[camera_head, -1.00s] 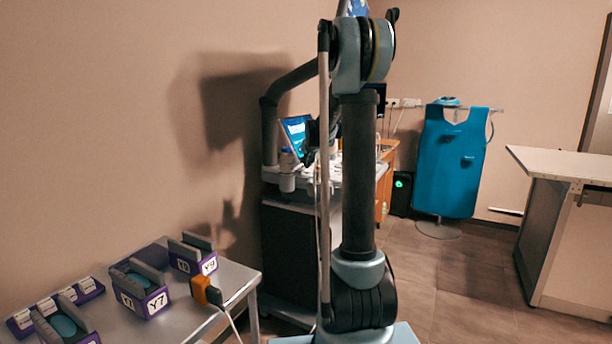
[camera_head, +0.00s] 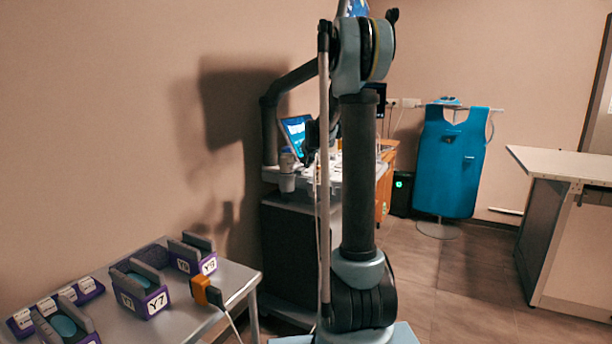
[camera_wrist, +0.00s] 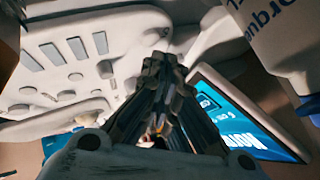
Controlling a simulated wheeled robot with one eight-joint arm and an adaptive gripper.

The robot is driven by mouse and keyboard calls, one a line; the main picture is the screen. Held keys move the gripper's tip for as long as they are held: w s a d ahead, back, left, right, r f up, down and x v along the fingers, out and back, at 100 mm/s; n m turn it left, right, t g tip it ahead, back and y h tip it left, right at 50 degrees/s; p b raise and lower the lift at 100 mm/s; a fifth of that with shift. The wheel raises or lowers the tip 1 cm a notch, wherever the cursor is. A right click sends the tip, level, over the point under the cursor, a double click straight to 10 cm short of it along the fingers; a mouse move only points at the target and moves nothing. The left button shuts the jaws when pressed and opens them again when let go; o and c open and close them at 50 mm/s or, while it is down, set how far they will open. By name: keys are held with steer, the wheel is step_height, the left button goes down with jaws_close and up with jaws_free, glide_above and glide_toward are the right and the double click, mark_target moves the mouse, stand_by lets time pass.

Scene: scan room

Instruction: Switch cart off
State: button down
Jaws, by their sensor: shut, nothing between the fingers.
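The cart (camera_head: 285,235) stands against the wall behind my arm, with a dark body and a white top panel. Its lit blue screen (camera_head: 295,130) is tilted and partly covered by my arm. In the wrist view the light control panel (camera_wrist: 45,85) with grey keys and round buttons lies at the left. The screen (camera_wrist: 250,120) shows at the right. My gripper (camera_wrist: 163,65) is shut and empty, its fingertips over the panel area; contact cannot be told. In the head view my gripper (camera_head: 309,157) is small and dark beside the screen. No power switch can be made out clearly.
A metal table (camera_head: 235,277) at lower left holds purple labelled holders (camera_head: 145,300) and an orange-and-grey device (camera_head: 207,292) with a cable. A white container with blue letters (camera_wrist: 270,35) is close to my gripper. Open floor (camera_head: 450,280) lies to the right.

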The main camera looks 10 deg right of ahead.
steer(key=shift+s+f, duration=0.1)
steer(key=shift+f, duration=0.6)
stand_by(0.8)
steer(key=shift+r, duration=0.8)
steer(key=shift+r, duration=2.5)
